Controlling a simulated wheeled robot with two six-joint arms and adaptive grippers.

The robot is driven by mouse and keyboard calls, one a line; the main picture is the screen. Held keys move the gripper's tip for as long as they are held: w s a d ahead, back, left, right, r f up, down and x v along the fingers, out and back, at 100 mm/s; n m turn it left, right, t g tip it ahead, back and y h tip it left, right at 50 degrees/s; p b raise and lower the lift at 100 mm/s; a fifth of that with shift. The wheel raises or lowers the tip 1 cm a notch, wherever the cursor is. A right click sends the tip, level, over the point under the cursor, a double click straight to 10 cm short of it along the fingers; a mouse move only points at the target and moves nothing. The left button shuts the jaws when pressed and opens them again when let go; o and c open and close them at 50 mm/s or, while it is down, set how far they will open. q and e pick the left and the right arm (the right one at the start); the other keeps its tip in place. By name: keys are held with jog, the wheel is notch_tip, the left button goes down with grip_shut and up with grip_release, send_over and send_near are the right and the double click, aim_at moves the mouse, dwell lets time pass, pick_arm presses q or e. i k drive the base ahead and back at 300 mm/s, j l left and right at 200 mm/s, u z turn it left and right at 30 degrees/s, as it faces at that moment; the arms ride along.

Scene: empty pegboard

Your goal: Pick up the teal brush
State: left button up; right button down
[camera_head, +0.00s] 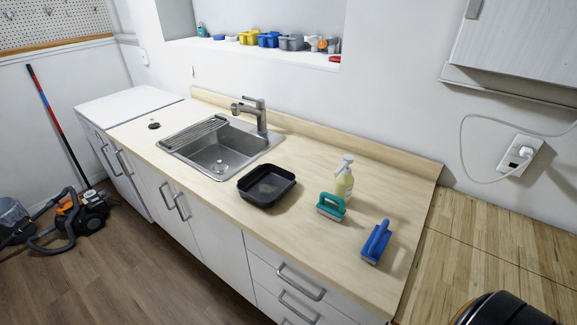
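The teal brush (331,206) lies on the light wood countertop (300,230), with its handle on top and a pale underside at the front. It is just in front of a soap bottle (344,180) with a white pump. A blue brush (376,242) lies to its right, nearer the counter's right end.
A black square pan (266,186) sits left of the teal brush, beside the steel sink (221,150) with its faucet (258,116). White drawers (290,285) form the counter's front. A vacuum cleaner (84,214) stands on the floor at left. Bare counter surrounds the brushes.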

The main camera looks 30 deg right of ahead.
aim_at(334, 212)
jog(key=z, duration=1.25)
